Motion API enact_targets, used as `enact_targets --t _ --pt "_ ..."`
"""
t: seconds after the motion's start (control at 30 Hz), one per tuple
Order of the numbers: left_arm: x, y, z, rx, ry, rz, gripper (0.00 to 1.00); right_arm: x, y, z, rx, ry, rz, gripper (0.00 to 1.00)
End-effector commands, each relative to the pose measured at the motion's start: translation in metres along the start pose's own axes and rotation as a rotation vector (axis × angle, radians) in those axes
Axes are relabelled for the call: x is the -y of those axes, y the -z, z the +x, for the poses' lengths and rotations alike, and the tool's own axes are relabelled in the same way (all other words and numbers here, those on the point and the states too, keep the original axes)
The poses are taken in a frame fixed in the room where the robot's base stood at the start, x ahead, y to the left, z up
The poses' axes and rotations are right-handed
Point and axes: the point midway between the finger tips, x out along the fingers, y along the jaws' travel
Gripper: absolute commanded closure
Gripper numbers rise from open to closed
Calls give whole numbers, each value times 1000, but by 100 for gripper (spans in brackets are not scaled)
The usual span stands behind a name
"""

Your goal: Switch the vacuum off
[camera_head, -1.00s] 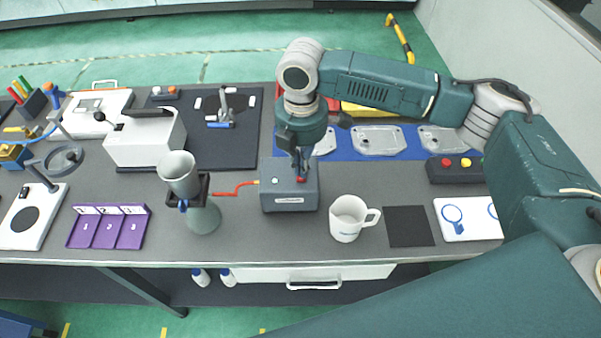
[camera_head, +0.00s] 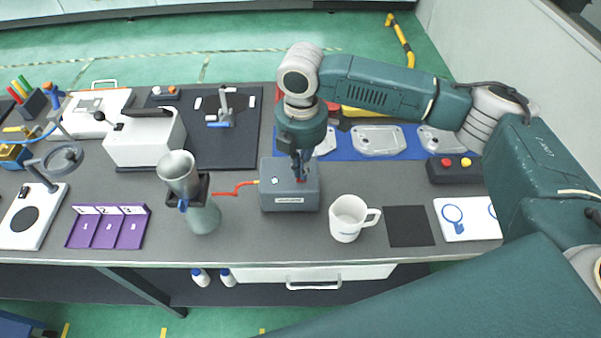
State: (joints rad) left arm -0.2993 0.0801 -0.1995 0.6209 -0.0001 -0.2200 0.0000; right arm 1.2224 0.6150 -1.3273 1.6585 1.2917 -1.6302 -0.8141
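The vacuum is a grey box (camera_head: 289,198) near the middle of the bench. A small red switch (camera_head: 301,181) on its top is mostly hidden by my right gripper. A red hose (camera_head: 235,188) runs from the box to a grey vessel with a funnel (camera_head: 202,212). My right gripper (camera_head: 299,179) points straight down with its fingers together, its tips at the switch. I cannot tell whether they touch it or how far the switch is pressed. My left gripper is not in view.
A white mug (camera_head: 349,218) stands just right of the box, beside a black square mat (camera_head: 408,226). A purple numbered tray (camera_head: 108,227) lies to the left. A dark button box (camera_head: 455,170) stands at the right.

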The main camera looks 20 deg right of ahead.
Motion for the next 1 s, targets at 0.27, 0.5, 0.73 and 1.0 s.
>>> enact_targets --t 0.27,0.5,0.73,1.0 --pt "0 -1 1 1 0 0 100 0 0 5 0 1 0 100" --pt "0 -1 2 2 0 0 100 0 0 8 -1 1 0 100" --pt "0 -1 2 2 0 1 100 0 0 12 0 1 0 100" --pt "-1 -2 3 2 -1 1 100 0 0 16 0 1 0 100"
